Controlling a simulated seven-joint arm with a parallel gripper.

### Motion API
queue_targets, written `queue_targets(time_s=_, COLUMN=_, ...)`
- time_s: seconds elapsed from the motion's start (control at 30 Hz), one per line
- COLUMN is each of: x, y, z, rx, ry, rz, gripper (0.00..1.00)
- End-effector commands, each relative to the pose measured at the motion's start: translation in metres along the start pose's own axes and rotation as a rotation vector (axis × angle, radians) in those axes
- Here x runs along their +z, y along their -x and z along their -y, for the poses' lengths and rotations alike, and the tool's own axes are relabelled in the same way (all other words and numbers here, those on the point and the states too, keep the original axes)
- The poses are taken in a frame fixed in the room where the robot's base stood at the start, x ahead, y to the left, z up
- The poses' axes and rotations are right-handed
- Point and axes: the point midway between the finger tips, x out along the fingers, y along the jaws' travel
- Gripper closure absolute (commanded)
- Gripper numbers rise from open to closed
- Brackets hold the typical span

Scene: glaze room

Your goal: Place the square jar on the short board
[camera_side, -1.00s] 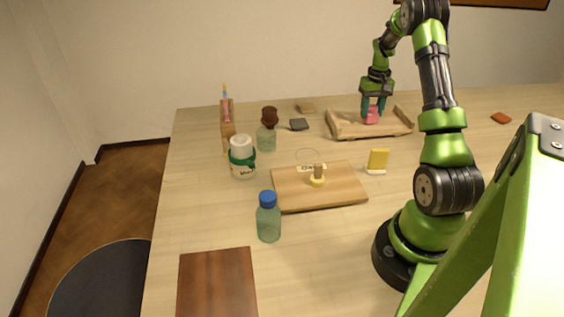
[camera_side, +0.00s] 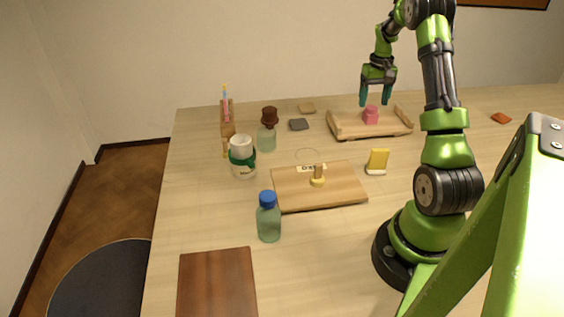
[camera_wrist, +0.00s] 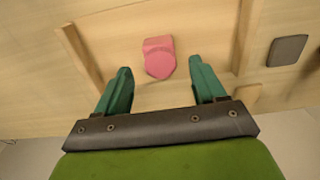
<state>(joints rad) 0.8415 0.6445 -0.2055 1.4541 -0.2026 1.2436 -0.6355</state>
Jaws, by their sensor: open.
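A small pink jar (camera_side: 370,114) with a squarish body and a rounded end stands on a light wooden tray-like board (camera_side: 345,131) with raised ends, at the back right. The pink jar also shows in the wrist view (camera_wrist: 158,58), ahead of and between the fingers. My gripper (camera_side: 375,102) is open and empty just above the jar, with its green fingers apart from it. A light flat board (camera_side: 345,190) with a label and a small yellow-based peg lies mid-table. A dark brown board (camera_side: 217,285) lies at the front left. I cannot tell which is the short board.
A blue-capped bottle (camera_side: 268,222), a white-and-green jar (camera_side: 242,158) and a brown-stoppered bottle (camera_side: 267,138) stand on the left. Dark (camera_side: 299,124) and tan (camera_side: 306,108) tiles lie left of the tray.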

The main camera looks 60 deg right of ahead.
Motion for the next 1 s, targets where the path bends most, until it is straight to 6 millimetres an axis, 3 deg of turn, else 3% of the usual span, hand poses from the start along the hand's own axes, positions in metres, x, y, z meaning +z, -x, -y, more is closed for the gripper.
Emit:
queue_targets(time_s=0.2, x=-0.001, y=0.048, z=0.0, rx=0.001, ry=0.001, rz=-0.005, gripper=0.3)
queue_targets(time_s=0.43, x=0.0, y=0.076, z=0.001, rx=0.0, ry=0.0, rz=-0.001, gripper=0.3)
queue_targets(time_s=0.53, x=0.002, y=0.086, z=0.012, rx=-0.007, ry=0.012, rz=-0.017, gripper=0.3)
queue_targets(time_s=0.67, x=0.019, y=0.114, z=0.065, rx=-0.041, ry=0.058, rz=-0.082, gripper=0.3)
queue_targets(time_s=0.77, x=0.051, y=0.141, z=0.125, rx=-0.091, ry=0.116, rz=-0.157, gripper=0.3)
queue_targets(time_s=0.9, x=0.118, y=0.168, z=0.202, rx=-0.182, ry=0.203, rz=-0.256, gripper=0.3)
queue_targets(time_s=1.0, x=0.174, y=0.178, z=0.241, rx=-0.255, ry=0.265, rz=-0.315, gripper=0.3)
